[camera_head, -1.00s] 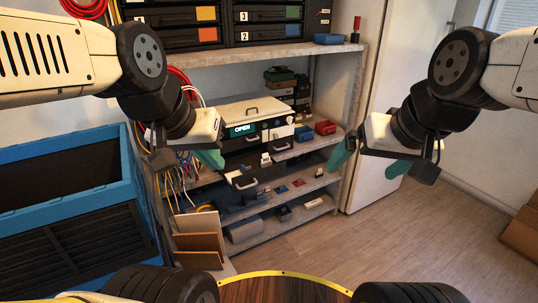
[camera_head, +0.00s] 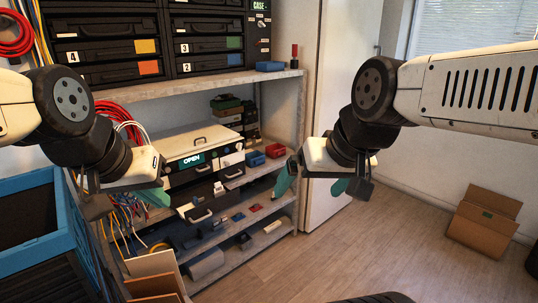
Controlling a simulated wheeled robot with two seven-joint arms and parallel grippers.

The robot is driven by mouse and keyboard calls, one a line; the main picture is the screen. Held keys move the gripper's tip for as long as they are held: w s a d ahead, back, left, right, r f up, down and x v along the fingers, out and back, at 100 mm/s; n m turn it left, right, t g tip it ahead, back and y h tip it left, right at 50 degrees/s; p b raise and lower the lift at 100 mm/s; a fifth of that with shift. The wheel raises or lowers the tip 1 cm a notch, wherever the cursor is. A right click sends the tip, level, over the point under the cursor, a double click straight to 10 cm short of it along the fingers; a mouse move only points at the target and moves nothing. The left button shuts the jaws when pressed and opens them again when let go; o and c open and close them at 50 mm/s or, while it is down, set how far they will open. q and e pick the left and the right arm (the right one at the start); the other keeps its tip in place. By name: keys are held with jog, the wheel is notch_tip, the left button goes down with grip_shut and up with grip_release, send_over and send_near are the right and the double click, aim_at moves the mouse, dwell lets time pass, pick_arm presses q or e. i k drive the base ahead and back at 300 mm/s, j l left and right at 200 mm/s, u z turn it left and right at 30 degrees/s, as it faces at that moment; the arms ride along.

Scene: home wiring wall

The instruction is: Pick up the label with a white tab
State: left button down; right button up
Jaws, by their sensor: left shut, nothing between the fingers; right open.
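No label with a white tab can be made out for certain. A small white piece (camera_head: 218,188) shows by the drawers under the cabinet marked OPEN, and a pale item (camera_head: 272,226) lies on a lower shelf; both are too small to identify. My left gripper (camera_head: 154,196) is shut and empty, in front of the shelf's left part. My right gripper (camera_head: 312,184) is open and empty, its teal fingers apart, in front of the shelf's right end. Neither gripper is seen touching anything on the shelves.
The OPEN cabinet (camera_head: 189,147) stands on the middle shelf, with a red box (camera_head: 275,150) and a blue box (camera_head: 255,158) beside it. Numbered black drawers (camera_head: 105,50) are above. A blue crate (camera_head: 35,238) is at left. Clear floor (camera_head: 370,235) leads to a cardboard box (camera_head: 484,222).

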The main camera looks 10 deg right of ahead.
aim_at(217, 187)
jog(key=i+l+u, duration=0.15)
jog(key=i, duration=0.25)
jog(key=i+l+u, duration=0.2)
jog(key=i, duration=0.25)
jog(key=i+l+u, duration=0.15)
jog(key=i, duration=0.25)
jog(key=l, duration=0.1)
